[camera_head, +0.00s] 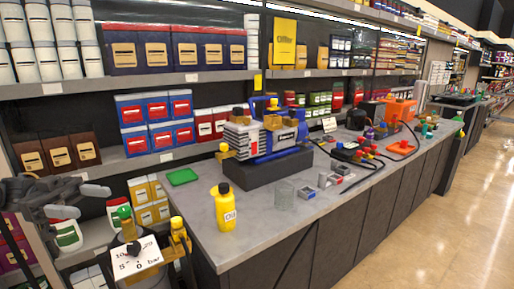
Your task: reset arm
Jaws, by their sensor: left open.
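My left gripper (82,201) is at the left edge of the head view. Its two fingers point right and stand apart, with nothing between them. It is in front of the shelves, left of the counter and above the gauge. The blue vacuum pump (285,138) sits on a dark block (262,169) on the grey counter (262,218), well to the right of the gripper. A yellow oil bottle (225,208) stands upright near the counter's front left. My right gripper does not show.
A green tray (182,177), a clear glass (284,194) and small metal parts (328,179) lie on the counter. A manifold with hoses (355,153) and an orange item (400,147) are farther right. Stocked shelves stand behind. The floor (455,200) at right is clear.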

